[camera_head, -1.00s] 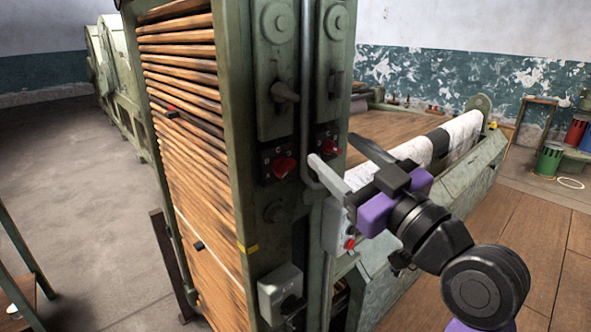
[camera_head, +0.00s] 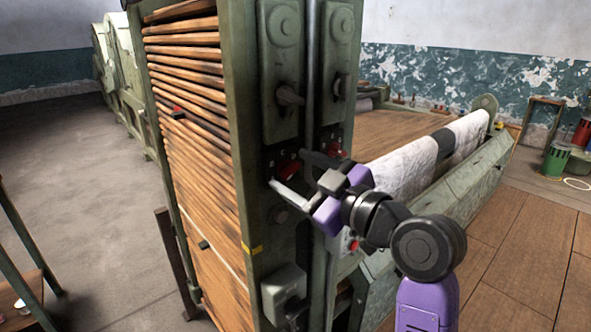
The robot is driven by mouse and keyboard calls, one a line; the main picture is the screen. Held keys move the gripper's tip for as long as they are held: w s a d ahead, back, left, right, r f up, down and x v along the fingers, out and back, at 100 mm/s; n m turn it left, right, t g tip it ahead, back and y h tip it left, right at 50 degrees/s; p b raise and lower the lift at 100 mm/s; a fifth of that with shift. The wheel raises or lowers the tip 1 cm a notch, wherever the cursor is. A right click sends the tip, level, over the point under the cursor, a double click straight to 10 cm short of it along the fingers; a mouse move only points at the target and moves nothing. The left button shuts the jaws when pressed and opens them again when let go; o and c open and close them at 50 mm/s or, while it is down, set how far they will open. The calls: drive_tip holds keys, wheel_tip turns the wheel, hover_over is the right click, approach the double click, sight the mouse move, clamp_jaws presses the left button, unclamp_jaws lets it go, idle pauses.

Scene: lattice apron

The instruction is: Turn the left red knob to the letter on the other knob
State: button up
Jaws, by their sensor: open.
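The left red knob (camera_head: 288,169) is on a dark plate on the green machine post. My gripper (camera_head: 286,168) is open in front of it. One finger shows below the knob and the other to its upper right, so the knob appears between them. I cannot tell whether either finger touches it. The right red knob (camera_head: 335,151) is on a similar plate to the right, partly hidden by my gripper. The letters around both knobs are too small or covered to read.
A vertical pipe (camera_head: 310,70) runs between the two knob columns. Levers (camera_head: 288,95) stick out above the knobs. A grey box (camera_head: 284,292) juts out below. A pale cloth roll (camera_head: 405,170) lies behind my arm.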

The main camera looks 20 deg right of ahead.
drive_tip(key=shift+w, duration=0.25)
clamp_jaws()
drive_tip(key=shift+m, duration=0.3)
drive_tip(key=m+p, duration=0.3)
drive_tip(key=m, duration=0.2)
drive_tip(key=shift+d+r+m, duration=0.1)
drive_tip(key=shift+r+m, duration=0.05)
drive_tip(key=shift+m, duration=0.15)
drive_tip(key=m+p, duration=0.3)
drive_tip(key=m, duration=0.2)
drive_tip(key=shift+d+p, duration=0.1)
drive_tip(key=shift+p, duration=0.2)
drive_tip(key=shift+m, duration=0.4)
